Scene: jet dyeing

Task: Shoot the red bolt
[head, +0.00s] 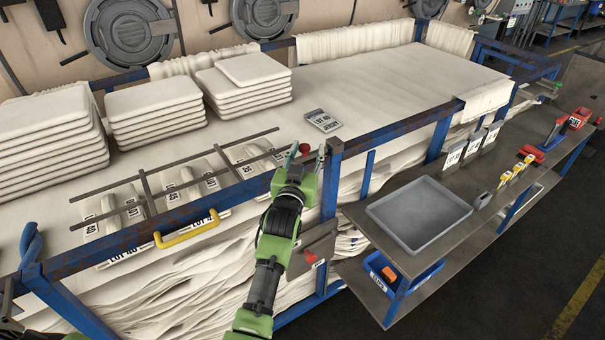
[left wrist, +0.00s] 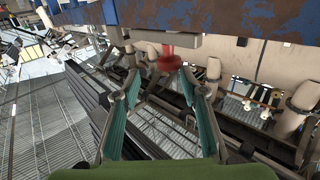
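I cannot tell whether a fingertip touches the bolt.
The blue frame rail (head: 398,125) runs close beside the gripper. A yellow handle (head: 188,230) and metal rack bars (head: 150,205) lie left. Folded white cloth stacks (head: 155,107) stand behind. A side shelf with a grey tray (head: 418,212) stands right.

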